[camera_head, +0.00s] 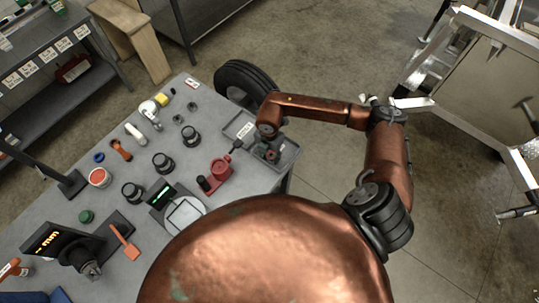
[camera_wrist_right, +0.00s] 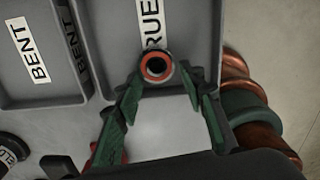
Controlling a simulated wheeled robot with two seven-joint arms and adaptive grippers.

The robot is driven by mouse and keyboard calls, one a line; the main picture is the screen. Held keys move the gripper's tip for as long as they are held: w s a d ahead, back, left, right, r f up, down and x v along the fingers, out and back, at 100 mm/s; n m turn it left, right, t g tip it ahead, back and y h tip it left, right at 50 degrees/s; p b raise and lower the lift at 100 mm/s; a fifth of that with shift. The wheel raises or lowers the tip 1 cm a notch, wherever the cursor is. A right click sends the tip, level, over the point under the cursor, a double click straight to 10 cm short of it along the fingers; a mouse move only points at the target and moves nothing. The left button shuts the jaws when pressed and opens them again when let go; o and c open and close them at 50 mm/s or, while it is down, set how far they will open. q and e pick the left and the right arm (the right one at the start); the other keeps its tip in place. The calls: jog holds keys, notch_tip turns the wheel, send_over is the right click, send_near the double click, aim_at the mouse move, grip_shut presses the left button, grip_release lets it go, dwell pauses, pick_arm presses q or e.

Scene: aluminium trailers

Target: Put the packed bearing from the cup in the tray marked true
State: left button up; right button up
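The packed bearing (camera_wrist_right: 157,67), a small ring with an orange-red face and dark bore, sits between my right gripper's fingertips (camera_wrist_right: 160,76) in the right wrist view. Bearing and fingertips are over the grey tray marked TRUE (camera_wrist_right: 203,25), whose label is partly covered by the bearing. I cannot tell whether the bearing touches the tray floor. In the head view, my right gripper (camera_head: 268,153) reaches down over this tray (camera_head: 291,150). My left gripper is not in view.
A tray marked BENT (camera_wrist_right: 45,92) adjoins on the left. A red tool (camera_head: 220,167) stands close to the trays. Black round parts (camera_head: 163,163), a red-topped round container (camera_head: 99,177) and a scale (camera_head: 185,214) occupy the bench. A tyre (camera_head: 243,82) is beyond its edge.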

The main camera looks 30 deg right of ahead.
aim_at(269, 158)
jog(key=shift+o, duration=1.1)
jog(key=shift+r, duration=0.1)
notch_tip(269, 158, up, 12)
jog(key=shift+b, duration=0.4)
